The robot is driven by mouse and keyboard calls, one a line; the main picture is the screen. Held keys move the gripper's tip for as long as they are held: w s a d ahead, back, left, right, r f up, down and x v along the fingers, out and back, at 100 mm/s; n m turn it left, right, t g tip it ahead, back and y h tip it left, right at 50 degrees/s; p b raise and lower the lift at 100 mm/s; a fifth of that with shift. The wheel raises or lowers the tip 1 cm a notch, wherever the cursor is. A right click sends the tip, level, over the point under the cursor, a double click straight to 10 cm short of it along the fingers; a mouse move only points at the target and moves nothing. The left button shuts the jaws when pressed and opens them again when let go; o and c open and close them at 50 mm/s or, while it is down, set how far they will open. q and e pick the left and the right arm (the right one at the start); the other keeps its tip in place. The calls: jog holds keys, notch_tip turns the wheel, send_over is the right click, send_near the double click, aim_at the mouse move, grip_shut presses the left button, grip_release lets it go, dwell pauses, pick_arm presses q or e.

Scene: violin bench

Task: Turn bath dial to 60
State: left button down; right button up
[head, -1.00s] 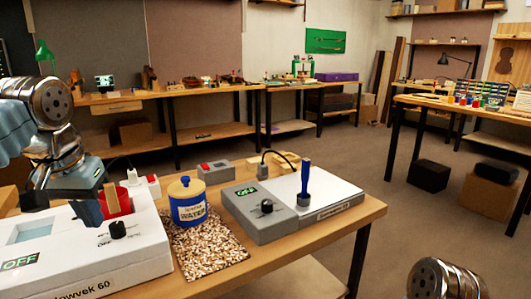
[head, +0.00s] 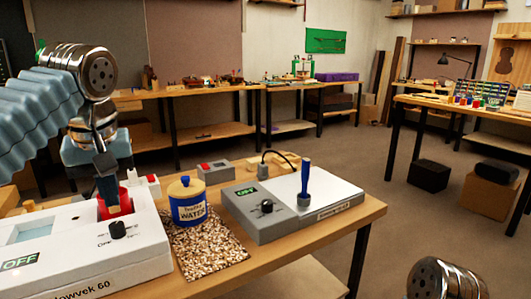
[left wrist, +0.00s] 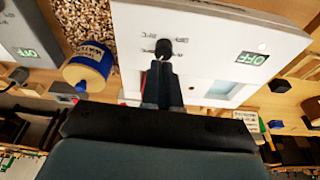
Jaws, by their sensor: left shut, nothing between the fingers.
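The bath (head: 90,265) is a white box at the lower left of the head view, with a sign reading OFF and a label ending in 60. Its black dial (head: 118,230) sits on the top near the right side. The dial also shows in the left wrist view (left wrist: 163,46). My left gripper (head: 113,208) is shut and empty, pointing down just behind the dial. In the left wrist view its fingertips (left wrist: 160,66) are very close to the dial; I cannot tell whether they touch. A red part (head: 122,203) of the bath is partly hidden behind the fingers.
A yellow-lidded blue WATER jar (head: 188,205) stands on a speckled mat (head: 215,250) right of the bath. A grey and white device (head: 275,222) with an upright blue-handled tool (head: 305,180) is further right. A small grey box (head: 215,171) stands behind the jar.

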aim_at(117, 229)
pick_arm(q)
jog(key=shift+n, duration=0.4)
jog(key=f+b, duration=0.1)
jog(key=f, duration=0.2)
jog(key=f+b, duration=0.1)
jog(key=f, duration=0.1)
jog(key=shift+d+f, duration=0.2)
jog(key=shift+f, duration=0.2)
jog(key=shift+f+b, duration=0.5)
jog(key=shift+f, duration=0.05)
